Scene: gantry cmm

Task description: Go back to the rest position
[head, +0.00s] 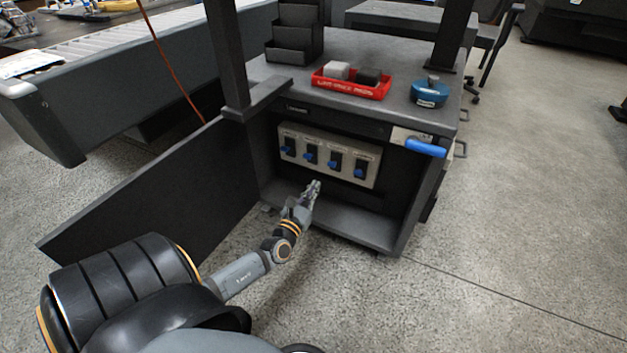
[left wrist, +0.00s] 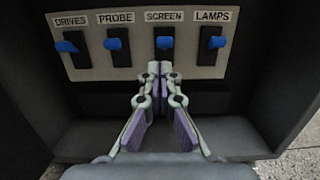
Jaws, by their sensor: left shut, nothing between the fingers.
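My left gripper (head: 314,187) is in front of the open cabinet, just below the switch panel (head: 327,178). In the left wrist view its fingers (left wrist: 157,72) are together with nothing between them, pointing at the panel. The panel carries switches with blue levers, labelled DRIVES (left wrist: 66,46), PROBE (left wrist: 113,44), SCREEN (left wrist: 164,42) and LAMPS (left wrist: 216,42). The fingertips appear under the SCREEN switch and hide part of the panel's lower edge; I cannot tell whether they touch it. My right gripper is not in view.
The cabinet door (head: 135,205) stands open to the left. On the cabinet top (head: 375,110) are a red tray (head: 350,88) with two blocks, a blue round object (head: 429,93) and a dark stepped rack (head: 295,35). A conveyor (head: 130,60) stands behind left. Floor (head: 520,200) at right is clear.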

